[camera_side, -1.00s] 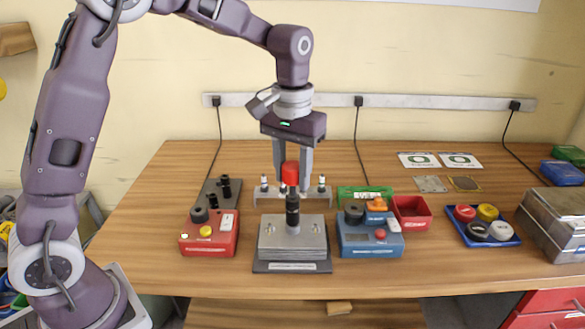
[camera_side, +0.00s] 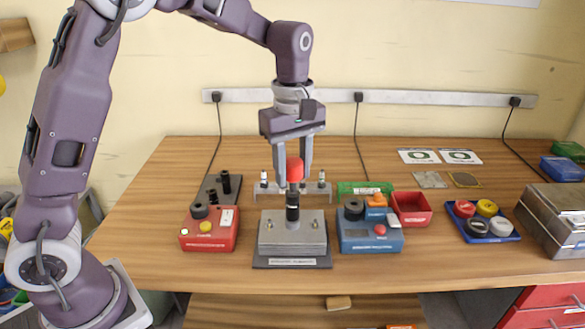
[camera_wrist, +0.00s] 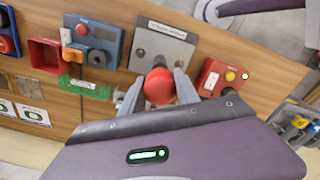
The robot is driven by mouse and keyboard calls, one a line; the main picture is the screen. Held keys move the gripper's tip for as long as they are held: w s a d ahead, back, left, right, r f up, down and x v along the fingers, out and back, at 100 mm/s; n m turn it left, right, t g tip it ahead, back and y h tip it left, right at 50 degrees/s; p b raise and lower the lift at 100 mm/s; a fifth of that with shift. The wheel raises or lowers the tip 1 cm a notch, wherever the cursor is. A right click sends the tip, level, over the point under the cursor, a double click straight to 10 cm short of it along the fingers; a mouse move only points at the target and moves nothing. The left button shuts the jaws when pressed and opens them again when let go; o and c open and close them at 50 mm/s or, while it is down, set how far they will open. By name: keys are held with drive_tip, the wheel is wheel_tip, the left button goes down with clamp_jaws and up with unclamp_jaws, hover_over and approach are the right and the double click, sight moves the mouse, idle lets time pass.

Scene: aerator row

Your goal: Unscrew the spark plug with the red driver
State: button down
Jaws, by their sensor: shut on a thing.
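The red driver has a round red knob (camera_side: 295,170) on a black shank (camera_side: 292,207). It stands upright over the grey metal block (camera_side: 270,235) at the middle of the table. My gripper (camera_side: 295,167) points down with its fingers shut on the red knob. The wrist view also shows the red knob (camera_wrist: 159,87) between the two fingertips, in front of the grey block (camera_wrist: 163,45). The spark plug itself is hidden under the driver, and I cannot tell how it sits in the block.
A red box (camera_side: 209,230) with a yellow button stands left of the block, a blue box (camera_side: 369,236) right of it. A small rack (camera_side: 262,198) with white plugs is behind. An open red bin (camera_side: 411,209) and a blue tray (camera_side: 486,233) of caps lie further right.

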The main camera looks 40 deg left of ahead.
drive_tip(key=n, duration=0.3)
drive_tip(key=shift+f, duration=0.1)
drive_tip(key=shift+n, duration=0.3)
drive_tip(key=shift+n, duration=0.7)
drive_tip(key=n, duration=0.4)
drive_tip(key=shift+n, duration=0.3)
drive_tip(key=shift+f+n, duration=0.1)
drive_tip(key=shift+n, duration=0.7)
drive_tip(key=shift+s, duration=0.1)
